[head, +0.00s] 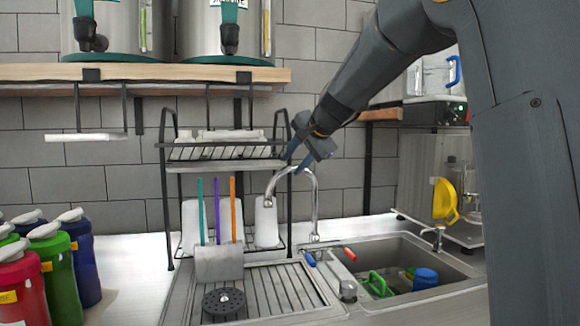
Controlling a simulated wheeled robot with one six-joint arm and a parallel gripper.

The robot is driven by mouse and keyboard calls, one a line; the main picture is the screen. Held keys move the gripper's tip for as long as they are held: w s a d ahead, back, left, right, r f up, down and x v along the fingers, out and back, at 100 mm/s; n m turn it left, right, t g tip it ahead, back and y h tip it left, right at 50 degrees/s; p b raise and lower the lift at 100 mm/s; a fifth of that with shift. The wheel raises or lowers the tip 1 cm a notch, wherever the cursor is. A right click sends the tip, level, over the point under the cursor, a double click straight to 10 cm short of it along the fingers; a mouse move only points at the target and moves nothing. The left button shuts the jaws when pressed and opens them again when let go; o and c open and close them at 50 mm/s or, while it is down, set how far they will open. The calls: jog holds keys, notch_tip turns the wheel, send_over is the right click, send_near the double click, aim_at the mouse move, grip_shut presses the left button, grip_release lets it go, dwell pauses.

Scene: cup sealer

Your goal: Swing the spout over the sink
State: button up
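The chrome spout (315,192) rises from behind the sink and arches to the left. Its outlet end (268,198) hangs over the drainboard side, not over the basin. The sink basin (440,262) is to the right of the spout. Red and blue tap handles (310,259) sit at the spout's base. My gripper (296,157) points down and left at the top of the spout's arch. Its two dark blue fingers look spread apart. Whether they touch the spout or stand in front of it, I cannot tell.
A black dish rack (222,153) stands close behind and left of my gripper. A utensil holder (218,262) stands on the ribbed drainboard (285,290). The basin holds green and blue items (425,278). Colored bottles (60,262) stand at left, below a wooden shelf (150,73).

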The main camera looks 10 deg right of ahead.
aim_at(289, 168)
jog(key=shift+x, duration=1.7)
grip_shut()
